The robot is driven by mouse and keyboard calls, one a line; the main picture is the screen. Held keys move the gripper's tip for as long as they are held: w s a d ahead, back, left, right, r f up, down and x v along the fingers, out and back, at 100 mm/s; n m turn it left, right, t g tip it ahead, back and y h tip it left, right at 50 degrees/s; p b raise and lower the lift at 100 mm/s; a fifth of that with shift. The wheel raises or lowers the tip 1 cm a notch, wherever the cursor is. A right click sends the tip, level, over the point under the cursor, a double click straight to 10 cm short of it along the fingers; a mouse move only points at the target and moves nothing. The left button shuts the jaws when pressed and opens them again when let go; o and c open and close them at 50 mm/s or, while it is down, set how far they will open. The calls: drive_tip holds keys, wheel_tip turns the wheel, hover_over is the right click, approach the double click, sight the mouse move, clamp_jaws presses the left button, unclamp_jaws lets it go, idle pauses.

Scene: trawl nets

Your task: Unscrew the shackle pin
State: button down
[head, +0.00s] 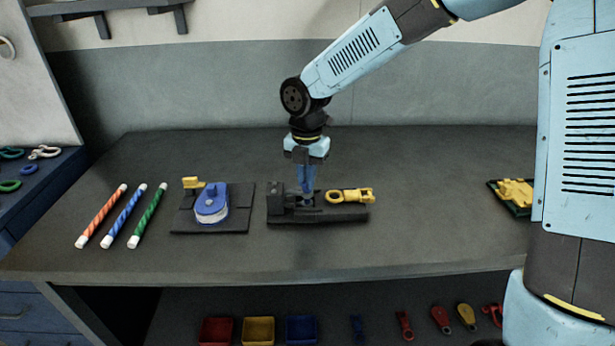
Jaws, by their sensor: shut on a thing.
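My gripper (307,190) points straight down over a dark fixture block (325,215) in the middle of the workbench. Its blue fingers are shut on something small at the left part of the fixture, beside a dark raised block. This looks like the shackle pin, but the fingers hide most of it. A yellow shackle-like piece with a ring end (352,196) lies on the right part of the same fixture, just right of the fingers. I cannot make out the pin's thread or how far it sits in.
Left of the fixture, a blue rounded device (211,204) sits on a dark plate. Orange, blue and green striped rods (122,216) lie further left. A yellow part on a green tray (513,193) is at the right. The bench (420,210) is clear between.

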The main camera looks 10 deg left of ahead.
drive_tip(key=n, duration=0.5)
drive_tip(key=shift+d+f, duration=0.1)
drive_tip(key=shift+d, duration=0.15)
drive_tip(key=n, duration=0.5)
drive_tip(key=shift+w+n, duration=0.1)
drive_tip(key=shift+n, duration=0.3)
drive_tip(key=shift+d, duration=0.1)
drive_tip(key=c, duration=1.2)
unclamp_jaws()
wheel_tip(320, 180, up, 14)
drive_tip(key=shift+f, duration=0.15)
